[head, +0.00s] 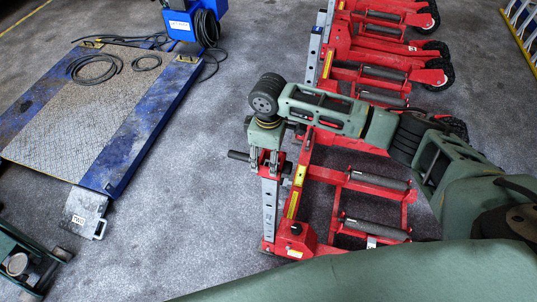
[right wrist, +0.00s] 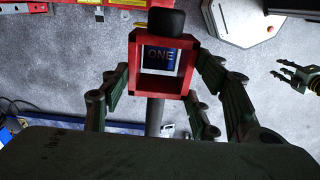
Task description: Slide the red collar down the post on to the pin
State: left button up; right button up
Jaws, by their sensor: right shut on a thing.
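The grey post (head: 269,210) stands upright at the near left corner of the red jack frame in the head view. My right gripper (head: 266,164) points down at the post's top, its fingers around the red collar (head: 267,172). In the right wrist view the collar (right wrist: 133,68) is a square red frame between the fingers. A blue face marked ONE shows within its opening. I cannot make out the pin. My left gripper (right wrist: 290,77) shows at the right of the wrist view, its fingers apart and empty; a green part of mine is at the head view's lower left.
Red jack frames (head: 375,183) with black rollers stand right of the post. A black bar (head: 238,155) sticks out left by the gripper. A blue lift platform (head: 125,140) with cables lies at left. Grey floor between is clear.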

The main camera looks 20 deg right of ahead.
jog(key=shift+r+p, duration=0.1)
jog(key=shift+p, duration=0.4)
jog(key=shift+f+b, duration=2.25)
jog(key=shift+f, duration=2.2)
jog(key=shift+f+b, duration=2.3)
jog(key=shift+f, duration=1.8)
